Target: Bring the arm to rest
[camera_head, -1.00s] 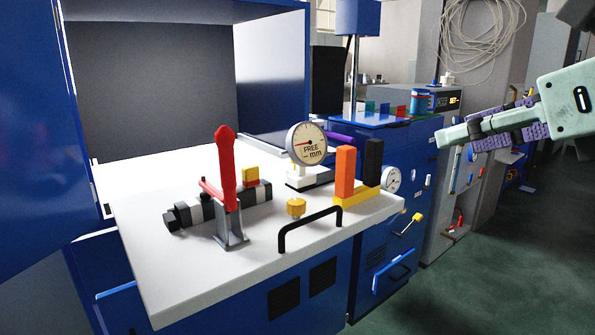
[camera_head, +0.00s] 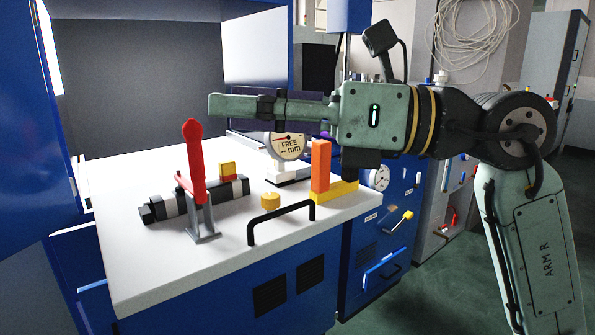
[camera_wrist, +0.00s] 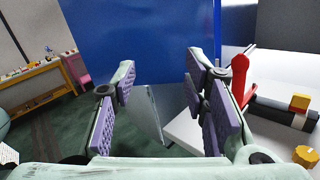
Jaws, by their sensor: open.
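My gripper (camera_head: 215,105) reaches in from the right in the head view, pointing left above the white worktop (camera_head: 130,250). It passes in front of the dial gauge (camera_head: 289,146) and hides its upper part. In the wrist view my gripper (camera_wrist: 158,95) has its two purple-padded fingers spread apart with nothing between them. A red upright lever (camera_head: 194,165) stands on the worktop, ahead of and below the fingertips in the head view. It also shows in the wrist view (camera_wrist: 239,80), right of the fingers.
A black-and-grey cylinder assembly (camera_head: 160,208), a black handle (camera_head: 281,219), a yellow knob (camera_head: 270,201) and an orange block (camera_head: 320,167) are on the worktop. A blue door panel (camera_wrist: 140,40) stands beyond the fingers. Green floor (camera_head: 435,300) is clear at lower right.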

